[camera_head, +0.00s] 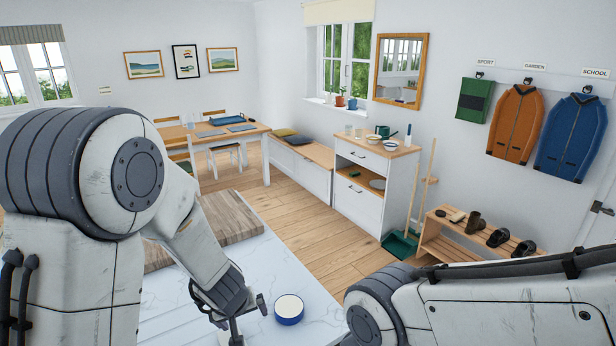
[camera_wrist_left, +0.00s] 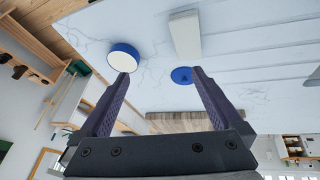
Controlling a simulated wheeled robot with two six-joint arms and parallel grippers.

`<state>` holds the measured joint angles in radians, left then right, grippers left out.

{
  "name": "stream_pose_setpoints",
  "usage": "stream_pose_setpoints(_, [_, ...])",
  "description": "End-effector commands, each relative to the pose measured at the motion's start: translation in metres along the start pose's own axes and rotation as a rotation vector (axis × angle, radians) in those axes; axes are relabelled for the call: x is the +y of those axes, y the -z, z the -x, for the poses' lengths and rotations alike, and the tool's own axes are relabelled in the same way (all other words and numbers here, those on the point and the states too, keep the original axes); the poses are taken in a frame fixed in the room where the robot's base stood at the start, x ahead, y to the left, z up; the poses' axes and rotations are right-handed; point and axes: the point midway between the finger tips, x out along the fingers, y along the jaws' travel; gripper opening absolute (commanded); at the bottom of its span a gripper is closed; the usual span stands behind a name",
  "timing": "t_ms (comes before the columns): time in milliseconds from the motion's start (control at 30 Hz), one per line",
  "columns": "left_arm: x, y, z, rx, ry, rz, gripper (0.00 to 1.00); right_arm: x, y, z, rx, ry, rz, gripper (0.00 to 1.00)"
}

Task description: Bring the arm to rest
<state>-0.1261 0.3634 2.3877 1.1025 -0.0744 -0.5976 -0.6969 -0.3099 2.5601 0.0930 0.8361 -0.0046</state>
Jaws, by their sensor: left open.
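My left arm comes in from the left, and its gripper (camera_head: 247,319) hangs low over the white marble-look worktop (camera_head: 290,270). In the left wrist view the gripper (camera_wrist_left: 162,74) has its two dark fingers spread wide with nothing between them. A round blue tin with a white top (camera_head: 289,309) stands on the worktop just right of the gripper, apart from it in the head view. The tin (camera_wrist_left: 124,57) shows near one fingertip in the wrist view. My right arm reaches in from the right; its gripper is out of view.
The wrist view also shows a flat blue disc (camera_wrist_left: 182,75) and a white block (camera_wrist_left: 185,35) on the worktop. A wooden board (camera_head: 228,216) lies at the worktop's far side. Beyond are a cabinet (camera_head: 368,185), a shoe rack (camera_head: 470,237) and coats on hooks (camera_head: 515,122).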

Motion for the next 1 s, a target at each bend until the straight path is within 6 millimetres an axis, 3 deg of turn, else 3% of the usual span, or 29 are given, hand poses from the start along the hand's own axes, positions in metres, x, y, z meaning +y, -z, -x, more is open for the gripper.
stream_pose_setpoints(200, [-0.005,-0.022,0.046,-0.079,-0.087,-0.176,1.0,0.0,0.0,0.0,0.0,0.0,0.0,0.5])
stream_pose_setpoints(700, [-0.064,-0.059,0.094,-0.198,0.031,-0.392,1.0,0.0,0.0,0.0,0.0,0.0,0.0,0.5])
stream_pose_setpoints(1000, [-0.013,-0.12,0.094,-0.277,-0.053,-0.609,1.0,0.003,-0.002,-0.038,0.0,0.0,-0.002,0.5])
